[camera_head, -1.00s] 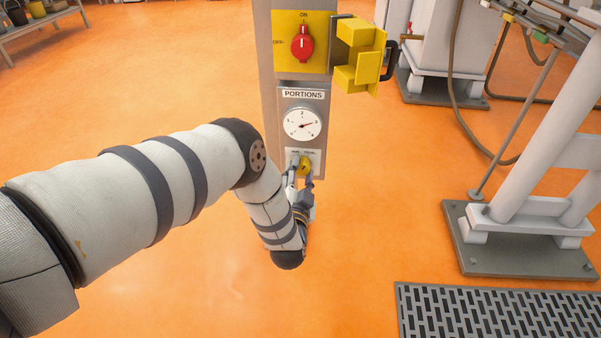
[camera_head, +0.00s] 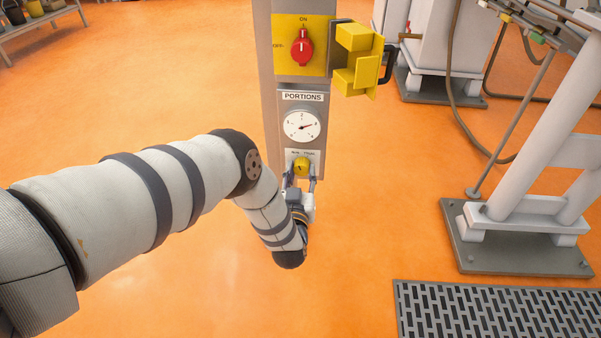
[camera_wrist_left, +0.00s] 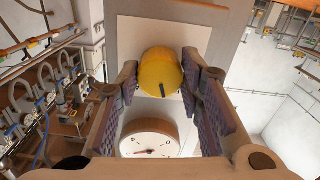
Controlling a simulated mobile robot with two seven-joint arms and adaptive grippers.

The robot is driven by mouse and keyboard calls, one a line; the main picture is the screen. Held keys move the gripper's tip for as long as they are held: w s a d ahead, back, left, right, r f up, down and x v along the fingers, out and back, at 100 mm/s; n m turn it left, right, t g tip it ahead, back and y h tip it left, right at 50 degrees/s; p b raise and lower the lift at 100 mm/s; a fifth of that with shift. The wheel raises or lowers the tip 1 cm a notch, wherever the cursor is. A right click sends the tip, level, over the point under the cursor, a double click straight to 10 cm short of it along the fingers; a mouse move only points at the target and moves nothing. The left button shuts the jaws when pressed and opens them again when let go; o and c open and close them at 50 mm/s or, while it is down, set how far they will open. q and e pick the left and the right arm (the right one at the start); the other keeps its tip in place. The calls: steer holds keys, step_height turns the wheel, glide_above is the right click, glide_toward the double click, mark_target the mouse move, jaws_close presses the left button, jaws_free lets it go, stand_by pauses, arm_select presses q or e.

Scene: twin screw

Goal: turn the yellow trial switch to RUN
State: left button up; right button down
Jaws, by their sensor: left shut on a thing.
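The yellow trial switch (camera_head: 302,165) is a round knob on a pale plate low on the grey post, under the portions dial (camera_head: 302,125). Its small label is too blurred to read surely. My left gripper (camera_head: 301,181) comes from below with one finger on each side of the knob and is shut on it. In the left wrist view the knob (camera_wrist_left: 161,73) sits between the two fingers (camera_wrist_left: 160,88). Its dark mark points toward the dial (camera_wrist_left: 150,138), which lies below it in that view. My right gripper is not in view.
A red rotary switch (camera_head: 302,47) on a yellow plate sits higher on the post, with a yellow hinged cover (camera_head: 358,60) standing out to its right. A white machine leg (camera_head: 520,200) and a floor grating (camera_head: 500,310) are at the right.

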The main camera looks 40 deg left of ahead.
arm_select(q)
steer(key=shift+n, duration=1)
steer(key=o, duration=1.2)
steer(key=shift+c, duration=0.2)
steer(key=v, duration=1.2)
